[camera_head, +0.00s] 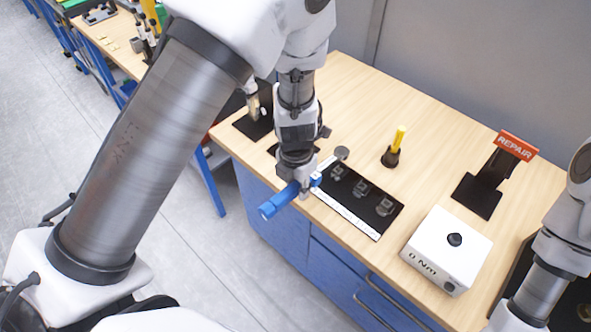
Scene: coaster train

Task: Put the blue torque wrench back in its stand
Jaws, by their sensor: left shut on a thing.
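The blue torque wrench (279,202) is held by my left gripper (304,188) near the front edge of the wooden workbench. Its blue handle points left and toward me, out past the edge. A round grey end shows on its far right side. My left gripper is shut on it, pointing down; the fingers partly hide the wrench. A black stand base (246,126) sits at the bench's left end, partly hidden by my left arm; I cannot tell if it is the wrench's stand. My right arm shows at the right edge, but its gripper is out of view.
A black mat (345,212) with several metal parts lies right beside the wrench. A yellow-handled tool (399,138) stands in a small black holder. A white box (447,248) marked "0 Nm" and a red REPAIR sign (516,146) on a black stand are to the right.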

